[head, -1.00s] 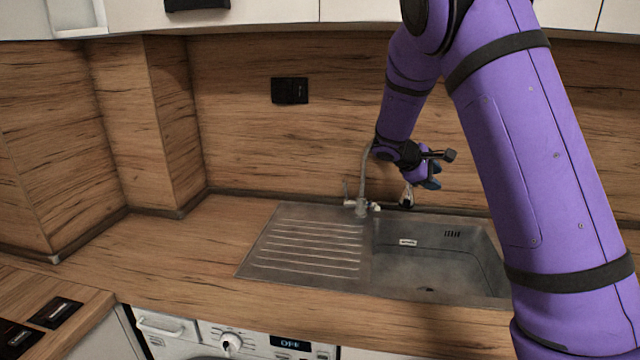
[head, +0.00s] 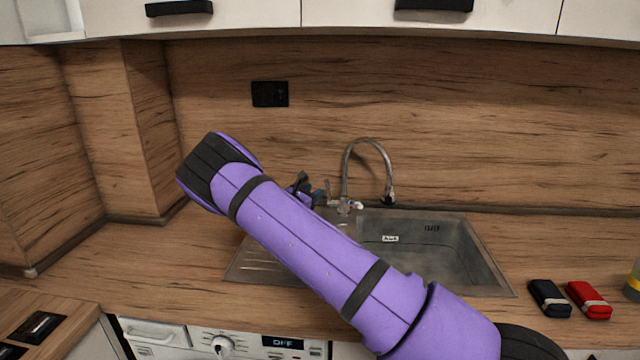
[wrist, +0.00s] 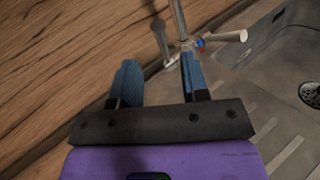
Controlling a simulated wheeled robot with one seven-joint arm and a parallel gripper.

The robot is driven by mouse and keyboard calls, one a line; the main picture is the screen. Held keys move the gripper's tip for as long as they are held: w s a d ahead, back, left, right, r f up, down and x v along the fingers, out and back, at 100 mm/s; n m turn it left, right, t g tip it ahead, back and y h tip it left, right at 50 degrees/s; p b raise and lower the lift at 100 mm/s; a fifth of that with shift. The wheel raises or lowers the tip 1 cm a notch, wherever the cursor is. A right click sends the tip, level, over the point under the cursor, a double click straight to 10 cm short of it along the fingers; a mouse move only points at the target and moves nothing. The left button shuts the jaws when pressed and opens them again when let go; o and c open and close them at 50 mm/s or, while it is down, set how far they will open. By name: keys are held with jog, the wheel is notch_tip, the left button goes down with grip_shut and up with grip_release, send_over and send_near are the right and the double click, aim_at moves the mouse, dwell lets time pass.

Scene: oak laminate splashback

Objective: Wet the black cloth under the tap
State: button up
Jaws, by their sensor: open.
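The black cloth (head: 549,298) lies folded on the counter to the right of the sink. The tap (head: 368,143) has a tall curved spout over the back of the sink (head: 440,262); I see no stream at its end. Its lever (head: 328,192) stands at the left of its base. My gripper (head: 305,190) is to the left of the tap base, partly hidden behind my arm. In the wrist view my gripper (wrist: 160,78) is open, with blue fingers apart and nothing seen between them. The tap base (wrist: 186,42) is just beyond the right finger.
A red folded cloth (head: 588,299) lies right of the black one. A container with a yellow band (head: 635,282) is cut off at the right edge. The ribbed drainboard (head: 252,264) is partly behind my arm. The counter (head: 130,255) to the left is clear.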

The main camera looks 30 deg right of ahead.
jog(key=x, duration=1)
jog(key=shift+w+d, duration=0.2)
jog(key=shift+d, duration=0.05)
jog(key=shift+c, duration=0.2)
grip_shut()
